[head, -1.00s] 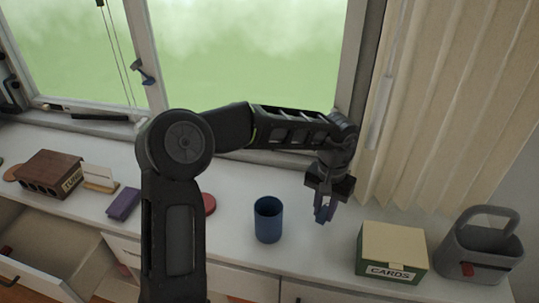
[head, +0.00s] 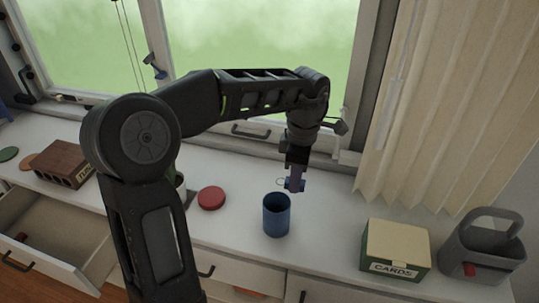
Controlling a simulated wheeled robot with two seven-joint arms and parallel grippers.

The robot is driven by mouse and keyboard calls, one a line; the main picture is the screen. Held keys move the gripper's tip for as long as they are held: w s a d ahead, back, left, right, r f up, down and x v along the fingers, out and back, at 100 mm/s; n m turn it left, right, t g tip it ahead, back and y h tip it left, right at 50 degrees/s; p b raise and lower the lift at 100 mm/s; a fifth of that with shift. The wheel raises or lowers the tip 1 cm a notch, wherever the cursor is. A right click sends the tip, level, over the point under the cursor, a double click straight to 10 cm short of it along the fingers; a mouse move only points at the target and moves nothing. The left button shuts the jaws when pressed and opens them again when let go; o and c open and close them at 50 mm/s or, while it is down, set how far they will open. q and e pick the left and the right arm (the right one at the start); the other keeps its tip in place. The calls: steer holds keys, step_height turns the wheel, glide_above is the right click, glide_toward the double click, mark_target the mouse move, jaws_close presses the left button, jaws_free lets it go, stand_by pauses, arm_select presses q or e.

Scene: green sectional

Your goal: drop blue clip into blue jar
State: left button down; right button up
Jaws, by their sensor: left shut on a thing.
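The blue jar (head: 276,217) stands upright and open-topped near the front of the white counter. My left gripper (head: 295,182) points down just behind and right of the jar's rim in the picture. It is shut on the small blue clip (head: 293,185), which is partly hidden by the fingers. The clip appears above the rim level and outside the opening, though the exact gap is hard to tell. My right gripper is not in view.
A green card box (head: 395,251) and a grey caddy (head: 483,247) stand to the right. A red round lid (head: 211,198) lies left of the jar. A brown block (head: 63,164) sits farther left, above an open drawer (head: 50,240). The window is behind.

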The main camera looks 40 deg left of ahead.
arm_select(q)
steer(key=s+a+r+n, duration=0.2)
steer(key=r+n, duration=0.2)
steer(key=n, duration=0.4)
steer(key=s+a+r+n+p, duration=0.1)
steer(key=s+a+r+n, duration=0.1)
steer(key=n, duration=0.7)
steer(key=shift+s+r+n+p, duration=0.3)
steer(key=shift+s+r, duration=0.3)
steer(key=shift+r, duration=0.25)
steer(key=shift+f, duration=0.1)
steer(key=shift+f, duration=2.95)
steer(key=c, duration=1.1)
jaws_free()
steer(key=shift+c, duration=0.2)
steer(key=shift+r, duration=0.1)
